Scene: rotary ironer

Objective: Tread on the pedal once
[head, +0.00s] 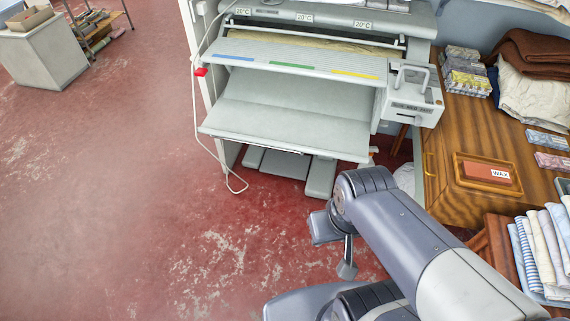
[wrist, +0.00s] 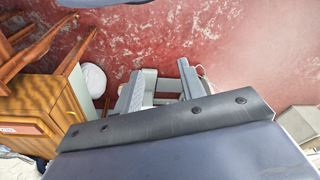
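The pedal (head: 285,163) is a flat dark grey plate low between the two feet of the ironer (head: 290,105). It lies under the front of the lower shelf, whose edge hides its rear part. In the wrist view the feet (wrist: 131,94) show, and part of the space between them is covered. My gripper (head: 347,269) hangs pointing down below my wrist in the head view. It is in front of the ironer, to the right of the pedal and apart from it. Its fingers are too small to tell open from shut.
Red floor (head: 130,190) is clear in front and to the left. A white cable (head: 213,155) loops down to the floor by the ironer's left side. A wooden cabinet (head: 445,185) stands on the right, with folded towels (head: 545,245) nearer me. A dark bolted bar (wrist: 150,122) crosses the wrist view.

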